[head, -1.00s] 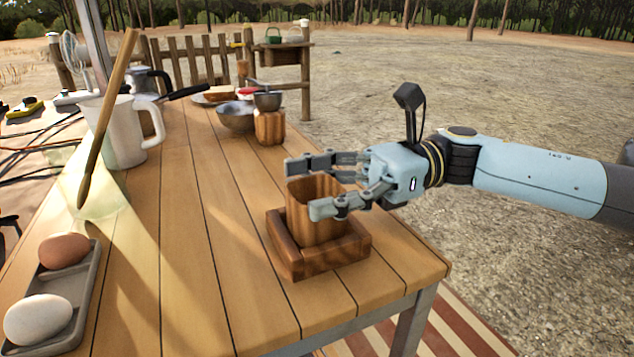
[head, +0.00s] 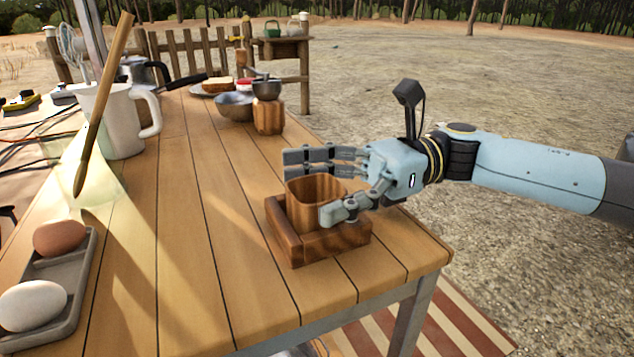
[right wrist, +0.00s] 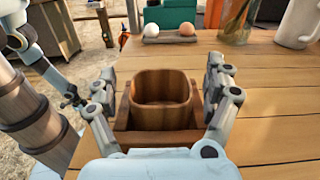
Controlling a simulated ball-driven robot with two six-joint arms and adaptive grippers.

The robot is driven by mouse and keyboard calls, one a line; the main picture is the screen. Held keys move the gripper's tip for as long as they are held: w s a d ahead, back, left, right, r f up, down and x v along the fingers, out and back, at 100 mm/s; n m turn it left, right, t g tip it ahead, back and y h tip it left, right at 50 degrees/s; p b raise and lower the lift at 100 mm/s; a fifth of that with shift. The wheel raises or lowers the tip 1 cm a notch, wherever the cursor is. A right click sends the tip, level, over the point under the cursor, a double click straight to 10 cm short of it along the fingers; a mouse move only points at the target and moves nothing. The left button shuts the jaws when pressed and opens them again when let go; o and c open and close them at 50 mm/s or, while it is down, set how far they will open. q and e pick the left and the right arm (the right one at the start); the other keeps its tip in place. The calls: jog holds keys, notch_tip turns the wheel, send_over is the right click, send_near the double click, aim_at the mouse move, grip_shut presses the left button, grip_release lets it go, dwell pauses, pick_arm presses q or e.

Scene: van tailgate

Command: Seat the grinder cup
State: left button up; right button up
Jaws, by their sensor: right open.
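The grinder cup (head: 316,205) is a dark wooden, round-cornered square cup, open at the top. It stands upright inside a square, low-walled wooden holder (head: 318,248) near the table's front right corner. In the right wrist view the empty cup (right wrist: 161,110) is ringed by the holder's walls (right wrist: 160,139); its bottom edge is hidden. My right gripper (head: 333,185) is open around the cup. In the right wrist view its fingers (right wrist: 160,86) stand apart from both cup sides. Parts of my left arm show at that view's left edge; its jaws are unclear.
A wooden grinder body (head: 268,116) with a metal bowl and crank stands farther back beside a metal bowl (head: 234,107). An egg tray (head: 70,300) and a white pitcher (head: 122,128) are at left. The middle planks are clear.

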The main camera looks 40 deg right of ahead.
jog(key=shift+d, duration=0.1)
jog(key=v, duration=1.1)
jog(key=shift+d, duration=0.4)
jog(key=shift+s, duration=0.1)
